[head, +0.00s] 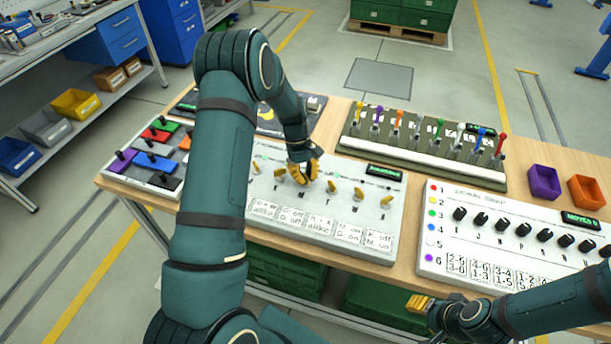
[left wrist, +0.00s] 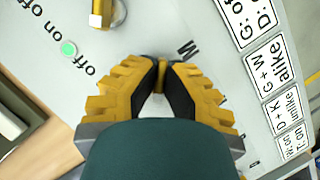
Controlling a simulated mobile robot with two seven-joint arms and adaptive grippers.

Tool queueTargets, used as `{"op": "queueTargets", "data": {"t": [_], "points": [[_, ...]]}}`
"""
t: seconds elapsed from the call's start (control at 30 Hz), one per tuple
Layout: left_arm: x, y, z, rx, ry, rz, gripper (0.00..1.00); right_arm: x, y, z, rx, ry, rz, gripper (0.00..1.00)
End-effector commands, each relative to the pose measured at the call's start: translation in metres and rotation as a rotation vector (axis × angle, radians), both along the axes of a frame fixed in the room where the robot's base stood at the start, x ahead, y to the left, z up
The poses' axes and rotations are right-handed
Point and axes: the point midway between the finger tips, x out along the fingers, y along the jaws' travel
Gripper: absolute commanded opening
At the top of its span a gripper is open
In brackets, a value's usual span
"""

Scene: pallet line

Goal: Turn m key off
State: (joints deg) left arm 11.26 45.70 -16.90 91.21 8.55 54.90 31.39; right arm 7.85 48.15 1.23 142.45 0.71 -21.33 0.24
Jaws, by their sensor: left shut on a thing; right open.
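The white key panel (head: 330,207) lies on the wooden table with a row of yellow keys and letter labels. My left gripper (head: 303,174) is over the key above the M label and hides most of it. In the left wrist view my left gripper (left wrist: 161,80) is shut on the yellow m key (left wrist: 163,72), beside the printed M. Its exact turn angle is hard to tell. A neighbouring yellow key (left wrist: 100,14) and a green dot (left wrist: 68,48) by the word "off" show there. My right gripper (head: 418,303) is open and empty near the table's front edge.
Rule cards (head: 320,222) lie along the panel's front. Behind stands a green panel with coloured levers (head: 420,148). A panel of black knobs (head: 480,245) is at right, near purple (head: 544,182) and orange (head: 586,192) bins. Coloured switch blocks (head: 150,160) are at left.

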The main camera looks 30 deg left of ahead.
Motion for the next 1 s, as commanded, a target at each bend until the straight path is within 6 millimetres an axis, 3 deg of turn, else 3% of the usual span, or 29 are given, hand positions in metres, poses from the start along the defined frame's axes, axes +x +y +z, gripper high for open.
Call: {"op": "queueTargets", "data": {"t": [0.37, 0.4, 0.43, 0.47, 0.8, 1.0], "points": [[-0.001, -0.001, -0.001, -0.001, 0.004, 0.003, 0.00, 0.000, 0.000, 0.000, 0.000, 0.000, 0.000, 0.47], [-0.001, 0.000, -0.001, -0.001, 0.004, 0.003, 0.23, 0.000, 0.000, 0.000, 0.000, 0.000, 0.000, 0.47], [-0.001, 0.000, -0.001, -0.001, 0.004, 0.002, 0.33, 0.000, 0.000, 0.000, 0.000, 0.000, 0.000, 0.47], [-0.001, 0.000, -0.001, -0.001, 0.004, 0.002, 0.38, 0.000, 0.000, 0.000, 0.000, 0.000, 0.000, 0.47], [0.000, 0.001, 0.002, 0.000, 0.000, 0.002, 0.38, 0.000, 0.000, 0.000, 0.000, 0.000, 0.000, 0.47], [0.006, 0.009, 0.026, 0.001, -0.004, 0.002, 0.38, 0.000, 0.000, 0.000, 0.000, 0.000, 0.000, 0.47]]}}
